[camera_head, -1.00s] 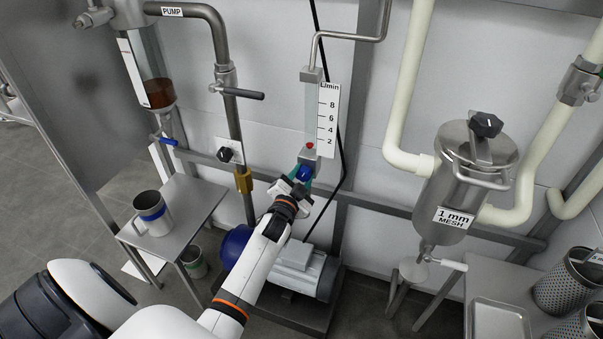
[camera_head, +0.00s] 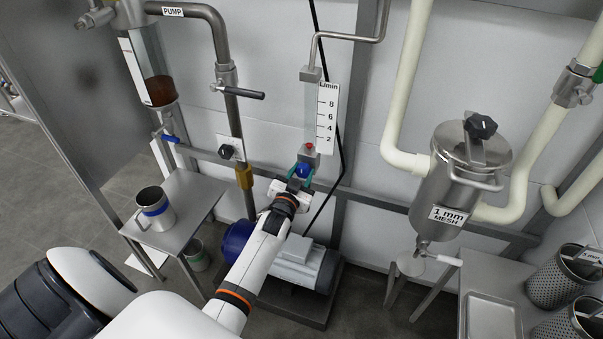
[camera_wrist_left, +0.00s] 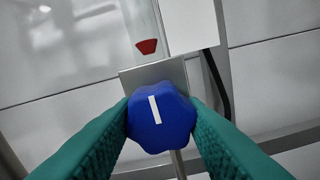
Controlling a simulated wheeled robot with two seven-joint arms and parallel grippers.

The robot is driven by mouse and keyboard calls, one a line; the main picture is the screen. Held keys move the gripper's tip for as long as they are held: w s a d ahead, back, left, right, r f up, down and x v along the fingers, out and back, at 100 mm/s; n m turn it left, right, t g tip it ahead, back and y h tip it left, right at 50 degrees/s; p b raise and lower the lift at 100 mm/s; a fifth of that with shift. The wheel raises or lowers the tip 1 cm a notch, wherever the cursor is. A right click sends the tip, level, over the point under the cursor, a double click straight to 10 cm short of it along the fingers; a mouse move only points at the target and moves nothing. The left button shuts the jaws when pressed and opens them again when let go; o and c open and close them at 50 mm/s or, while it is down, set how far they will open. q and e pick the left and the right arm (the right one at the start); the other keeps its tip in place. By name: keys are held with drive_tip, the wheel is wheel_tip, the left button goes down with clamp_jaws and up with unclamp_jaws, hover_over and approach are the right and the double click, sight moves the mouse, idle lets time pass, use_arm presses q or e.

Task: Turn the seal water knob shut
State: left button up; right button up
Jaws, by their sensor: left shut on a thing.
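The seal water knob (camera_wrist_left: 161,118) is blue and lobed with a white line mark, seen large in the left wrist view. The line is close to upright there, leaning a little. In the head view the knob (camera_head: 303,170) sits at the foot of the flow meter tube (camera_head: 311,105), whose scale plate (camera_head: 327,118) reads L/min. A red float (camera_wrist_left: 147,46) rests at the bottom of the tube. My left gripper (camera_head: 301,174) is shut on the knob, with its green fingers (camera_wrist_left: 160,128) at either side of it. My right gripper is not in view.
A pump motor (camera_head: 303,265) stands on the floor below the flow meter. A small table (camera_head: 190,205) with a steel mug (camera_head: 154,208) is to the left. The mesh strainer (camera_head: 461,180) hangs at the right. A black cable runs beside the scale.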

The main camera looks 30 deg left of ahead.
use_arm(q)
drive_tip(key=shift+f, duration=0.15)
drive_tip(key=o, duration=1)
drive_tip(key=shift+s, duration=0.25)
drive_tip(key=p+v, duration=0.1)
drive_tip(key=v, duration=1)
drive_tip(key=shift+s+p, duration=0.25)
drive_tip(key=shift+p, duration=0.1)
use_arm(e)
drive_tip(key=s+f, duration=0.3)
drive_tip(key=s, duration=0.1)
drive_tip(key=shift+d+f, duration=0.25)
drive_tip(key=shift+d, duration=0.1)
